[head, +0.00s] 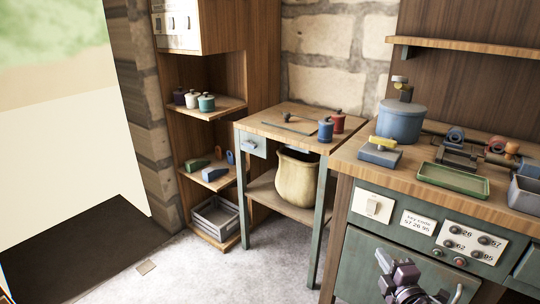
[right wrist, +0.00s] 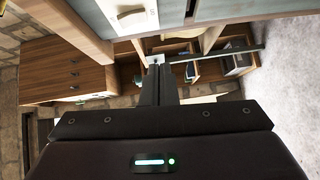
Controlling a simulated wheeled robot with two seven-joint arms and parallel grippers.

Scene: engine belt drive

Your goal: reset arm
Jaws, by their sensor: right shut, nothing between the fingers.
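My right gripper (head: 405,288) is low in front of the green workbench cabinet, at the bottom edge of the head view. In the right wrist view its fingers (right wrist: 156,72) are together with nothing between them. The gripper is clear of the worktop objects. On the wooden workbench (head: 365,168) at right stands a dark mechanism with blue and orange round parts (head: 465,148). My left gripper does not show in the head view.
A green tray (head: 453,180), blue pot (head: 400,122) and grey bin (head: 526,194) stand on the workbench. Open floor lies at front left.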

